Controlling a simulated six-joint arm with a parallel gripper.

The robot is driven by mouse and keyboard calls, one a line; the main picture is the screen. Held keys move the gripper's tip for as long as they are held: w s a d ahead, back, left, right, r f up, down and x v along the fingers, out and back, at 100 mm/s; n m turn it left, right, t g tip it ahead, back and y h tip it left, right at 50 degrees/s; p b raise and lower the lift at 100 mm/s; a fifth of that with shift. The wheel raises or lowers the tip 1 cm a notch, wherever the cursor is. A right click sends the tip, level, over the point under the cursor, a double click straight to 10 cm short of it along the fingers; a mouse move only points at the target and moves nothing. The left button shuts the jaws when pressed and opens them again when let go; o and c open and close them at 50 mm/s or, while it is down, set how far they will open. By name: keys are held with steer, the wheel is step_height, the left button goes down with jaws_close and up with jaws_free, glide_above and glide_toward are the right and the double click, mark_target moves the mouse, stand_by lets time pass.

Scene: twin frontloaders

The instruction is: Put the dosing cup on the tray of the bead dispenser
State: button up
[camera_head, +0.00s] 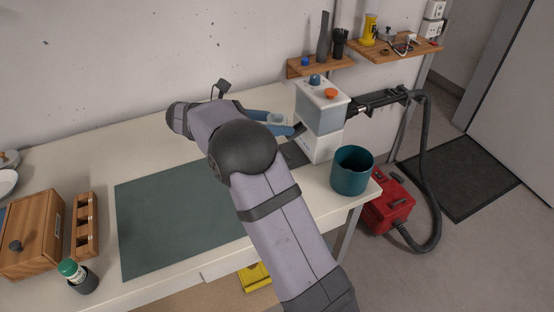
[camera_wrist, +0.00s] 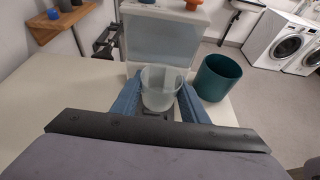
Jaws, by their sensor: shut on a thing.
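The dosing cup (camera_wrist: 160,88) is a small translucent cup, upright between the blue fingers of my gripper (camera_wrist: 158,98) in the wrist view. My gripper (camera_head: 281,124) is shut on it, and the cup (camera_head: 276,118) is partly hidden by a finger in the head view. The bead dispenser (camera_head: 322,112) is a white box with a clear upper part, a blue knob and an orange knob. It stands directly beyond the cup in the wrist view (camera_wrist: 165,42). Its dark tray (camera_head: 294,154) shows partly at its base; the cup and gripper hide much of it in the wrist view.
A teal bin (camera_head: 351,170) stands on the table (camera_head: 150,158) right of the dispenser. A green mat (camera_head: 170,222) lies under my arm. A wooden box (camera_head: 33,234), a wooden rack (camera_head: 84,227) and a green-capped bottle (camera_head: 77,275) stand at left. Shelves (camera_head: 395,47) hang behind.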

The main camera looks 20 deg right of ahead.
steer(key=shift+w, duration=0.2)
steer(key=shift+f+p, duration=0.75)
steer(key=shift+f, duration=4.25)
steer(key=shift+f, duration=0.1)
steer(key=o, duration=1)
steer(key=shift+o, duration=0.2)
steer(key=shift+w+a+r, duration=0.1)
steer(key=shift+a+r, duration=0.15)
steer(key=shift+a, duration=0.2)
steer(key=b+v, duration=0.2)
steer(key=v, duration=0.9)
steer(key=shift+b, duration=0.3)
